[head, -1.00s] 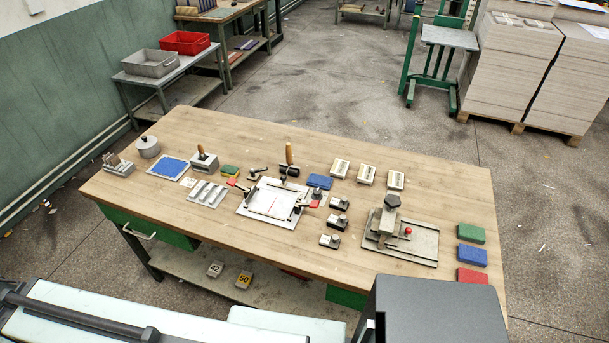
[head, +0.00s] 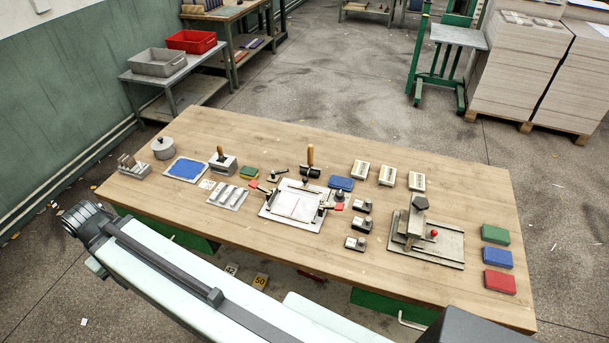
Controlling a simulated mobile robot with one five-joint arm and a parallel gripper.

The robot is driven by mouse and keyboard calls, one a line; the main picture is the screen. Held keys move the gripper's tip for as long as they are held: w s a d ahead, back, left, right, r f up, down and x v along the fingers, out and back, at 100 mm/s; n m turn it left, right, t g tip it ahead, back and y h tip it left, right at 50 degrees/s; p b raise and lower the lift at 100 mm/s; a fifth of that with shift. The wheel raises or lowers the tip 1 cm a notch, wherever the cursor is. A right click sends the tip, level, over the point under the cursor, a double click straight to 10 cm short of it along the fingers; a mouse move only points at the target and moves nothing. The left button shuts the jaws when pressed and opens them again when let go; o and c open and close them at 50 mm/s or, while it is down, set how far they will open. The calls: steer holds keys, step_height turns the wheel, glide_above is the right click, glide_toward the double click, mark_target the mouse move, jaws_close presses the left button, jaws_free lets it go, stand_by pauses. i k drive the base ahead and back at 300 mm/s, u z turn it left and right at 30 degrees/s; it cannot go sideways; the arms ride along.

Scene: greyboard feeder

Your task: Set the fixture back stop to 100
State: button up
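The likely fixture (head: 268,212) is a pale metal plate near the middle of the wooden table. A white sheet (head: 296,205) with a red line lies on it, and red-tipped clamps (head: 261,187) sit at its sides. A dark bar with small knobs runs along its far edge and may be the back stop; its scale and setting are too small to read. My arm crosses the lower left, in front of the table's near edge, with a dark joint at its far end. No gripper fingers show, so I cannot see my gripper.
A grey press-like device (head: 420,222) with a red knob stands right of the fixture. Small dark blocks (head: 356,243) stand between them. A blue pad (head: 186,169), a lidded pot (head: 163,148) and stamps are at left. Green, blue and red blocks (head: 499,282) line the right end.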

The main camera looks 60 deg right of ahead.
mark_target(304, 185)
steer(key=i, duration=0.9)
steer(key=u, duration=0.05)
